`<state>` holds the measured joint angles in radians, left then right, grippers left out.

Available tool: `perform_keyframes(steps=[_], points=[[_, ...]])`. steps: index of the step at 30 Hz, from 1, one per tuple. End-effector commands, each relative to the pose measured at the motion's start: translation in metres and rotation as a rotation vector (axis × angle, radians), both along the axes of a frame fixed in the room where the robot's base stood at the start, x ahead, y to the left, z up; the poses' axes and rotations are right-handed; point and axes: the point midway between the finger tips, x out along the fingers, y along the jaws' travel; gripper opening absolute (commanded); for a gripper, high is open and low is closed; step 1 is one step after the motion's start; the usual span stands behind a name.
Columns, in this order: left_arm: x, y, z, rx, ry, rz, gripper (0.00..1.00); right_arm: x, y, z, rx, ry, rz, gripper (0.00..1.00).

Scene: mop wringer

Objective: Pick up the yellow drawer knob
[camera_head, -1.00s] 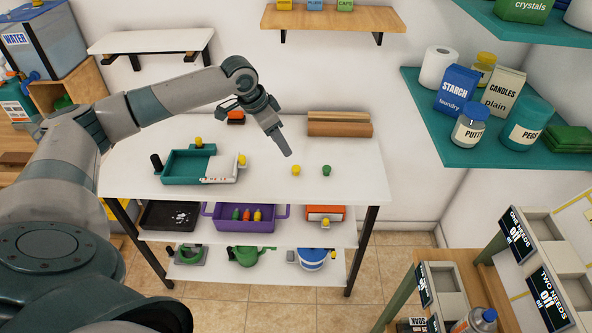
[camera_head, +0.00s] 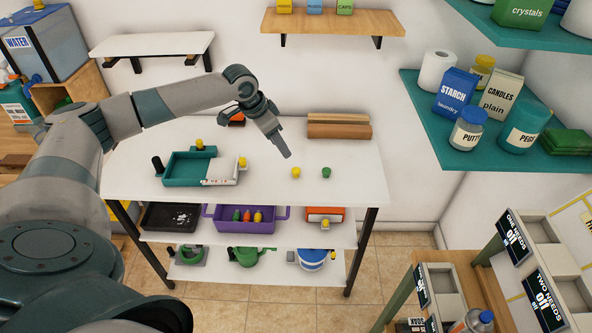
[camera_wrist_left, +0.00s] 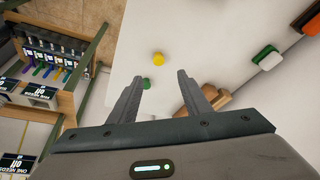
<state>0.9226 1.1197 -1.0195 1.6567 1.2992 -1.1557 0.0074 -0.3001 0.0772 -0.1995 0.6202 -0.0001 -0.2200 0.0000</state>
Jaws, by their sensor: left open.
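The yellow drawer knob (camera_head: 296,172) stands on the white table top (camera_head: 340,195), right of the middle. A green knob (camera_head: 326,172) stands just to its right. My left gripper (camera_head: 287,155) is above the table, close to the yellow knob but apart from it. In the left wrist view the two fingers (camera_wrist_left: 160,85) are spread with nothing between them. The yellow knob (camera_wrist_left: 158,58) lies beyond the fingertips, and the green knob (camera_wrist_left: 145,84) shows nearer the left finger. My right gripper is not in view.
A teal tray (camera_head: 180,180) with yellow knobs near it stands at the table's left. A brown wooden block (camera_head: 338,128) lies at the back. Below are shelves with a purple bin (camera_head: 245,222). A teal wall shelf (camera_head: 470,150) with jars is at right. The table's front right is clear.

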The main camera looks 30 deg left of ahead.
Motion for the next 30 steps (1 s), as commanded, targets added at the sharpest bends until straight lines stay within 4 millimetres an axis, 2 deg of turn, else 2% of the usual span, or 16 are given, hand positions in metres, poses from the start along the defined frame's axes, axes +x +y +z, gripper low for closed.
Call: perform_keyframes(steps=[6,12,18,30], points=[[0.014,-0.008,-0.035,-0.001,0.004,0.000,0.44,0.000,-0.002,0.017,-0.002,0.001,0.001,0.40],[0.023,-0.012,-0.062,0.000,0.001,-0.001,0.44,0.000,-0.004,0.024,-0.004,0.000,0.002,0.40],[0.027,-0.014,-0.071,0.000,-0.001,-0.001,0.44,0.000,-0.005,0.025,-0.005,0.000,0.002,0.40],[0.028,-0.015,-0.074,0.000,0.002,0.000,0.44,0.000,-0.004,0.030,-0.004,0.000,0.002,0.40]])
